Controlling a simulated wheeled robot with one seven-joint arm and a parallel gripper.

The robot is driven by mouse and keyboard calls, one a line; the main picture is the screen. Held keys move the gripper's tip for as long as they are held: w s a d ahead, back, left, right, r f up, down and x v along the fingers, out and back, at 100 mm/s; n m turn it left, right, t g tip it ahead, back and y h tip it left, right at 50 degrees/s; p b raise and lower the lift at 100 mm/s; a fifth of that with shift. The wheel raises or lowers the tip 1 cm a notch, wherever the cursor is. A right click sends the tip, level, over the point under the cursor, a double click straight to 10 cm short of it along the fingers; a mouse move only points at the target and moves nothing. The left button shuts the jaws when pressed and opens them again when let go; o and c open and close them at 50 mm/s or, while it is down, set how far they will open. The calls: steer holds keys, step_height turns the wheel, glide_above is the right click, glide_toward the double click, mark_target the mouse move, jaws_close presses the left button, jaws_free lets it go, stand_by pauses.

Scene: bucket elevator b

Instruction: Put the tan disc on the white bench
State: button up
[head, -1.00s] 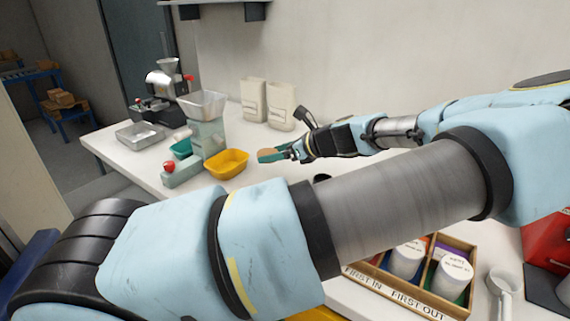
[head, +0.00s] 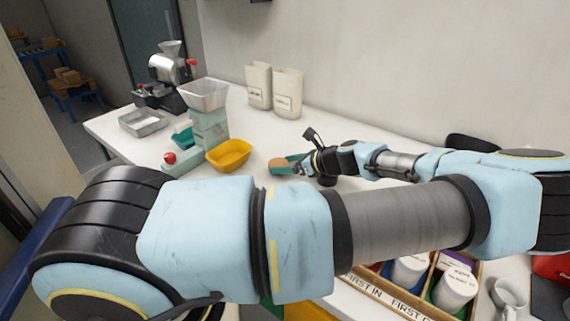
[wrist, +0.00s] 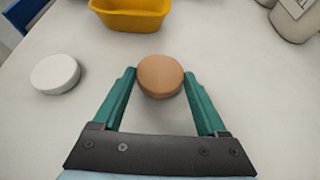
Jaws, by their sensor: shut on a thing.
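The tan disc (wrist: 160,76) is between the tips of my gripper's green fingers (wrist: 158,92) in the wrist view, and the fingers are shut on it. In the head view the tan disc (head: 279,163) shows at the end of my gripper (head: 288,166), above or at the white bench (head: 300,135). I cannot tell whether the disc touches the bench top. The bench surface (wrist: 90,120) fills most of the wrist view.
A white disc (wrist: 55,74) lies on the bench left of my gripper. A yellow bin (head: 229,154) stands beyond it, next to a hopper machine (head: 207,110). Two paper bags (head: 275,90) stand by the wall. A wooden divided box (head: 420,285) holds white jars nearer me.

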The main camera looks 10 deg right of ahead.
steer(key=shift+f, duration=0.5)
steer(key=shift+f, duration=0.2)
steer(key=o, duration=1.3)
steer(key=shift+r, duration=0.1)
steer(key=shift+r, duration=0.1)
steer(key=b+v, duration=0.4)
steer(key=v, duration=0.6)
steer(key=shift+s+d+r, duration=0.1)
steer(key=shift+s+d, duration=0.2)
steer(key=shift+s+d+r+b, duration=0.3)
steer(key=shift+s+r, duration=0.05)
steer(key=shift+r, duration=0.1)
steer(key=shift+s, duration=0.1)
